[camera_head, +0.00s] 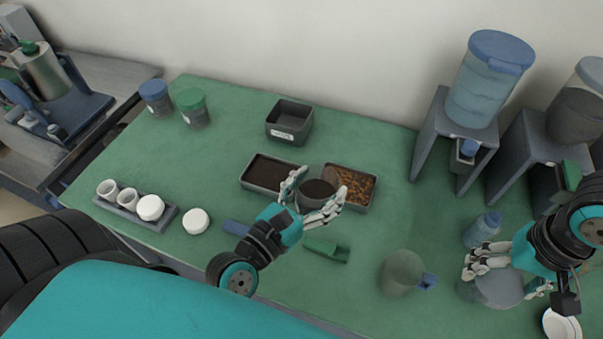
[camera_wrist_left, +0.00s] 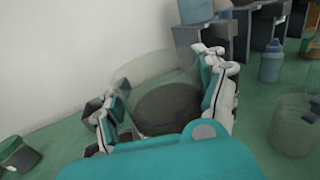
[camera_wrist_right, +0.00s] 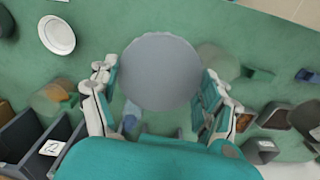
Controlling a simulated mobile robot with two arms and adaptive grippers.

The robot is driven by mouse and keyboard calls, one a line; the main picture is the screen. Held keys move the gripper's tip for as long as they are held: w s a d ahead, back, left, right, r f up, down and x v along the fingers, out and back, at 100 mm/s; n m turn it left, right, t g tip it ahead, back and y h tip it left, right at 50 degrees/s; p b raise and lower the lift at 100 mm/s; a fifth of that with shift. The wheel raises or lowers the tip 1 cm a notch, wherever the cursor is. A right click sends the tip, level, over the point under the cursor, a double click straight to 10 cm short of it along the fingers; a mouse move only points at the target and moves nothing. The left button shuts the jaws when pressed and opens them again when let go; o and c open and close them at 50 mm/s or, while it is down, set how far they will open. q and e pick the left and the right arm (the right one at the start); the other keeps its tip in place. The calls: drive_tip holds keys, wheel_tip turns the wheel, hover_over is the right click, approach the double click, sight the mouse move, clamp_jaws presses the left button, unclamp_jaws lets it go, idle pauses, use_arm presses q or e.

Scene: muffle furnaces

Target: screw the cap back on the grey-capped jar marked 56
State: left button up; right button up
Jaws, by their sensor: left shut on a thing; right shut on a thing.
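My left gripper (camera_head: 312,205) is shut around the sides of an open clear jar (camera_head: 318,193) with dark contents, in front of two trays. In the left wrist view the jar (camera_wrist_left: 168,105) stands between the fingers with its mouth uncovered. My right gripper (camera_head: 503,273) is shut on a round grey cap (camera_head: 498,290) near the right front of the table. In the right wrist view the grey disc (camera_wrist_right: 160,70) fills the space between the fingers; whether anything is under it is hidden. No marking 56 is readable.
A tray of dark material (camera_head: 246,183) and a tray of brown pieces (camera_head: 372,190) flank the jar. Dispensers (camera_head: 480,90) stand at the back right.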

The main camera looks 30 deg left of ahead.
use_arm(q)
drive_tip(key=w+d+m+g+h, duration=0.3)
drive_tip(key=w+d+m+h, duration=0.1)
drive_tip(key=d+h, duration=0.3)
drive_tip(key=d+m, duration=0.1)
drive_tip(key=d, duration=0.1)
drive_tip(key=shift+d+r+m+g+h, duration=0.3)
drive_tip(key=shift+d+r+g+h, duration=0.05)
drive_tip(key=shift+g+h, duration=0.05)
drive_tip(key=shift+w, duration=0.1)
use_arm(e)
drive_tip(key=w+a+r+n, duration=0.2)
drive_tip(key=a+r, duration=0.3)
drive_tip(key=a, duration=0.7)
drive_tip(key=w+a+r+n, duration=0.3)
drive_tip(key=a+r, duration=0.3)
drive_tip(key=a, duration=0.6)
drive_tip(key=shift+w+r, duration=0.3)
drive_tip(key=shift+w, duration=0.2)
